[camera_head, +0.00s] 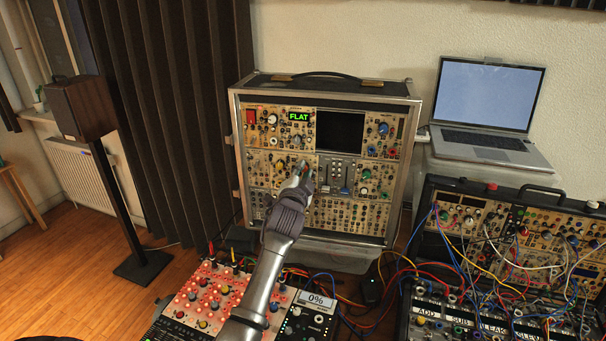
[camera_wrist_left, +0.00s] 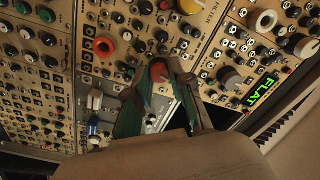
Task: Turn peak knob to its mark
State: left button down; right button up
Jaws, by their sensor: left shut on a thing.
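The tall modular synth case (camera_head: 234,150) stands upright against the wall, its panel facing me. My left gripper (camera_head: 304,172) reaches up to the middle of this panel and covers part of it. In the left wrist view, my left gripper (camera_wrist_left: 158,88) is shut on a small red-orange knob, the peak knob (camera_wrist_left: 158,72), between its green-lined fingers. The knob's label and mark are not legible. A green display (camera_head: 299,116) above the gripper reads FLAT; it also shows in the left wrist view (camera_wrist_left: 260,88). My right gripper is not in view.
Other knobs crowd close, including a yellow knob (camera_wrist_left: 190,6), an orange knob (camera_wrist_left: 104,47) and a grey knob (camera_wrist_left: 229,76). A laptop (camera_head: 490,110) stands at the right. A patched synth case (camera_head: 510,230) and a small box reading 0% (camera_head: 316,301) are in front.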

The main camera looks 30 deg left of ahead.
pick_arm(q)
jog(key=shift+a+r+n+g+p, duration=0.15)
jog(key=shift+n+p, duration=1.35)
jog(key=shift+n, duration=5.85)
jog(key=shift+a+r+n+g+p, duration=0.15)
jog(key=shift+n+p, duration=1.35)
jog(key=shift+n, duration=5.85)
jog(key=shift+d+f, duration=0.1)
jog(key=shift+f, duration=0.05)
jog(key=c, duration=1)
grip_release()
jog(key=shift+f, duration=0.1)
